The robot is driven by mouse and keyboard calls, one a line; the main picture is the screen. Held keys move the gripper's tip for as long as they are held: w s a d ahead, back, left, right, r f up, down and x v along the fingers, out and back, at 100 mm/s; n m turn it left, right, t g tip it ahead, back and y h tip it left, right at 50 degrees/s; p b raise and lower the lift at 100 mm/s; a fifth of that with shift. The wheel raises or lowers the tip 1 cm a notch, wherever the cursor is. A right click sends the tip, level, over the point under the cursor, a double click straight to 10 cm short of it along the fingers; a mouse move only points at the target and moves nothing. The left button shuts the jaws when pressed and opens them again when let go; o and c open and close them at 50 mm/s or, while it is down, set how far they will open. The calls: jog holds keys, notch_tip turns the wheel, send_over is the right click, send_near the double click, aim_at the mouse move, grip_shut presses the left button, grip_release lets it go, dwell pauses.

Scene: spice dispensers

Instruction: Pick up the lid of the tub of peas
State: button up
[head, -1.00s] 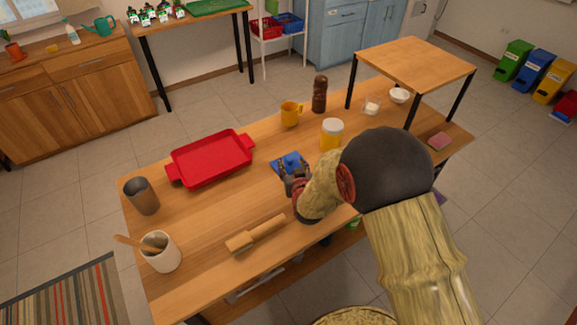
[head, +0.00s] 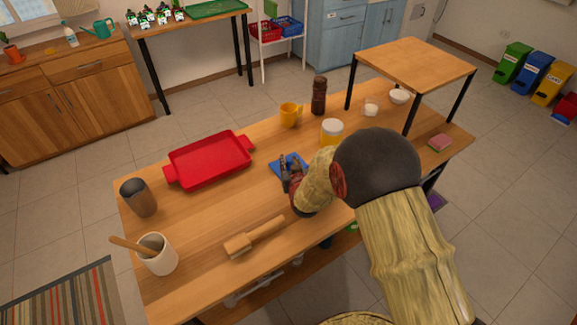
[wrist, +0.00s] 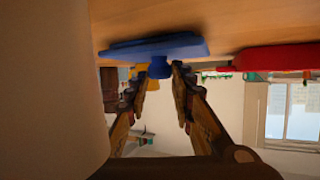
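A flat blue square piece with a round knob, which looks like a lid, lies on the wooden table (head: 205,215). This blue lid (head: 303,165) is partly covered by my gripper (head: 290,170) in the head view. In the wrist view, the picture is upside down and the blue lid (wrist: 185,47) has its knob between the fingertips of my gripper (wrist: 159,70). The fingers are open, one on each side of the knob. I cannot tell whether they touch it. No tub of peas can be made out.
A yellow jar with a white top (head: 331,131) stands close behind my arm. A yellow mug (head: 290,114) and brown grinder (head: 319,96) stand farther back.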

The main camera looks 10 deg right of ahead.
grip_shut()
jog(key=shift+r, duration=0.1)
